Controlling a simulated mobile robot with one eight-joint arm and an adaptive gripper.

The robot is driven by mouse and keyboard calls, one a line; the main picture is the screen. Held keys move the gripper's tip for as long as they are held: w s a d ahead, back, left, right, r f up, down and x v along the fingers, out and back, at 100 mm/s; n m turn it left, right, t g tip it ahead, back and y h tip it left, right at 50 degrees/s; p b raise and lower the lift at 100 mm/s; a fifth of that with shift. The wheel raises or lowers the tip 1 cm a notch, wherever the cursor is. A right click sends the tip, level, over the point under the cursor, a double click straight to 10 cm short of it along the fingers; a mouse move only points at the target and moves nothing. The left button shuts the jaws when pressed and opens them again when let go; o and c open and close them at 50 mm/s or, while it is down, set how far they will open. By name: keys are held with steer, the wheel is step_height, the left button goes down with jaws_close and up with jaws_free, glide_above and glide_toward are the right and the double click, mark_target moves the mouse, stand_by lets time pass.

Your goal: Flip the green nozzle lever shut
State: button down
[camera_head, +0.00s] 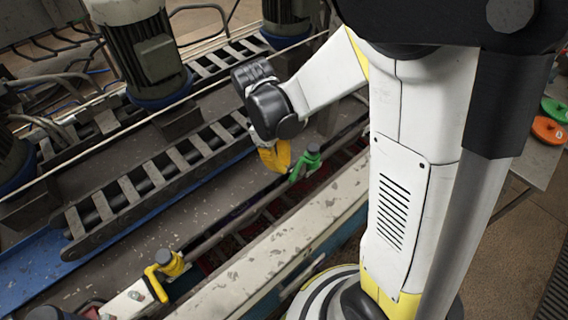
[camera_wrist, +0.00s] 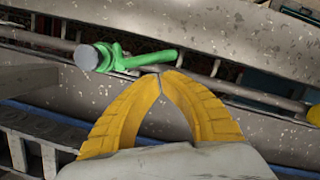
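The green nozzle lever (camera_head: 304,163) sits on the dark pipe that runs along the machine. In the wrist view the green lever (camera_wrist: 148,59) has a grey round cap at its left end, and its handle points right along the pipe. My gripper (camera_wrist: 161,74) has yellow fingers with tips together and nothing visible between them. The fingertips are close to the handle's right part; I cannot tell if they touch it. In the head view my gripper (camera_head: 274,160) is just left of the lever.
A yellow nozzle lever (camera_head: 166,268) sits farther down the same pipe. A chipped pale beam (camera_head: 290,245) runs beside the pipe. Large motors (camera_head: 145,55) and slatted conveyor rails (camera_head: 150,180) fill the left side. Green and orange discs lie on a table (camera_head: 535,160) at right.

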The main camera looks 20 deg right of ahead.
mark_target(295, 174)
steer(key=shift+s+d+f, duration=0.1)
steer(key=shift+s+d, duration=0.05)
steer(key=shift+d, duration=0.05)
stand_by(0.3)
steer(key=shift+s+d+n+t+b, duration=0.15)
steer(key=shift+s+n+b, duration=0.15)
steer(key=shift+n, duration=0.3)
steer(key=shift+s+n+t+b, duration=0.15)
steer(key=shift+s+n+b, duration=0.15)
steer(key=shift+n, duration=0.3)
steer(key=shift+s+d+n, duration=0.15)
steer(key=shift+s+n, duration=0.1)
steer(key=shift+n, duration=0.25)
steer(key=n, duration=0.1)
steer(key=s+d+n+b, duration=0.1)
steer(key=n, duration=0.1)
steer(key=shift+s+t+h, duration=0.25)
steer(key=shift+t+h, duration=0.15)
steer(key=d+n, duration=0.1)
steer(key=n, duration=0.1)
steer(key=s+d+n+b, duration=0.1)
steer(key=d+n+t, duration=0.1)
steer(key=n, duration=0.1)
steer(key=shift+s+n, duration=0.25)
steer(key=shift+n, duration=0.05)
steer(key=shift+b, duration=0.3)
